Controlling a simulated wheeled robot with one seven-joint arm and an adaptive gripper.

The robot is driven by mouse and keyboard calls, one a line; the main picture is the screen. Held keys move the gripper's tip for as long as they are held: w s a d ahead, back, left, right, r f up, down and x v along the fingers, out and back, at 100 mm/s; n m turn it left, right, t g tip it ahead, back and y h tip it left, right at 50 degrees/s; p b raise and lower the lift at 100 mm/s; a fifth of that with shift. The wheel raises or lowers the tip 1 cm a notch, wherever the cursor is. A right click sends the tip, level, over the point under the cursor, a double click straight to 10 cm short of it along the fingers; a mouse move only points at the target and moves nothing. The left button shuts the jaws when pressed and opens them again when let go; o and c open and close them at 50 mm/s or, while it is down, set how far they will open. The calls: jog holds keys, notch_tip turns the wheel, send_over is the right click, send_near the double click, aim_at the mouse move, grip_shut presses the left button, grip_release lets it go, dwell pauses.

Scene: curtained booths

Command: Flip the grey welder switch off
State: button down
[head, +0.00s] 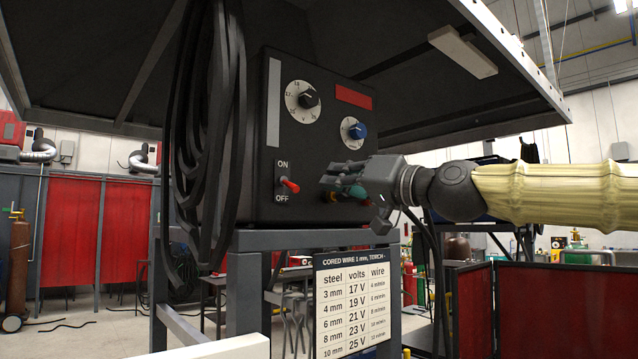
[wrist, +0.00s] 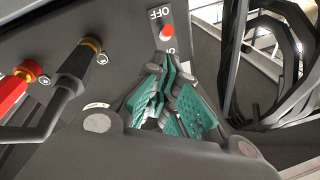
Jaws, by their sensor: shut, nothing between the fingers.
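My gripper (head: 330,181) is shut and empty, in front of the panel to the right of the switch. In the wrist view the red switch (wrist: 167,32) and the OFF label lie just beyond the teal fingertips (wrist: 168,72). The fingers partly cover the ON label. They look apart from the lever.
Two dials, one black (head: 308,100) and one blue (head: 357,131), sit above on the panel. A red plug (wrist: 14,85) and a black plug (wrist: 80,66) stick out beside my gripper. Coiled black cable (head: 208,130) hangs left of the switch. A settings sign (head: 352,305) stands below.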

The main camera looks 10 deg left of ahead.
jog(key=b+v, duration=0.1)
jog(key=v, duration=0.3)
jog(key=shift+f, duration=0.1)
jog(key=shift+a, duration=0.1)
dwell(0.3)
